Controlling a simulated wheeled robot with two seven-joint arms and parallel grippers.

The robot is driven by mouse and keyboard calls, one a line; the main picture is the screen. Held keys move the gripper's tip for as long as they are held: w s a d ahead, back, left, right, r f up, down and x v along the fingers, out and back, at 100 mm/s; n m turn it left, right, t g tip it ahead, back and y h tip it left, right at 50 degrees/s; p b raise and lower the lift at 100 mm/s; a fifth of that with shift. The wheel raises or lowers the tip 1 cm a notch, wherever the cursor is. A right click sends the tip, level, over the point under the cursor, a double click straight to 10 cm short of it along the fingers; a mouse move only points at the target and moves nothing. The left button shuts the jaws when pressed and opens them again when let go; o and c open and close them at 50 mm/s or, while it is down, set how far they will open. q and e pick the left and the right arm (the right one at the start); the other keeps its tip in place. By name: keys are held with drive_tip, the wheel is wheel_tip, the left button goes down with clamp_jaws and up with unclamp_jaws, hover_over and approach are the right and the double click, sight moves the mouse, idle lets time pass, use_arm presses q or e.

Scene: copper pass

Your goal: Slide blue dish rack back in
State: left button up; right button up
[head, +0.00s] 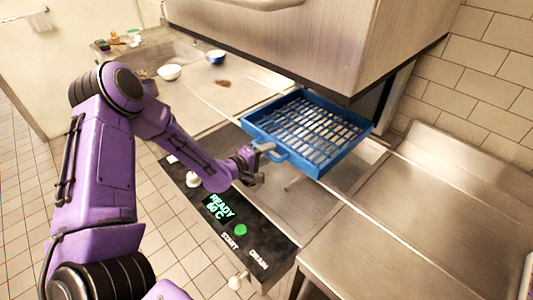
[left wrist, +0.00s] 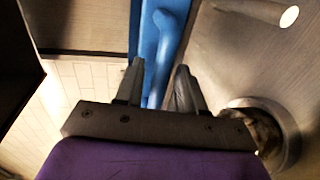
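The blue dish rack (head: 345,162) is a shallow tray with a slatted grid floor. In the head view it sticks out from under the raised steel hood of the dishwasher. A blue loop handle (head: 272,154) is on its near-left side. My left gripper (head: 262,150) is at this handle. In the left wrist view the two dark fingers (left wrist: 158,70) stand apart, with the blue handle (left wrist: 166,40) running between them. A gap seems to show beside the handle, so I see no firm grip. My right gripper is in neither view.
The steel hood (head: 270,40) overhangs the rack. A black control panel (head: 225,210) reads "READY" with a green button. A steel counter (head: 410,230) lies to the right.

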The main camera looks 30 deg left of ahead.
use_arm(q)
drive_tip(key=v, duration=1)
drive_tip(key=shift+s+b, duration=0.25)
drive_tip(key=shift+b, duration=0.05)
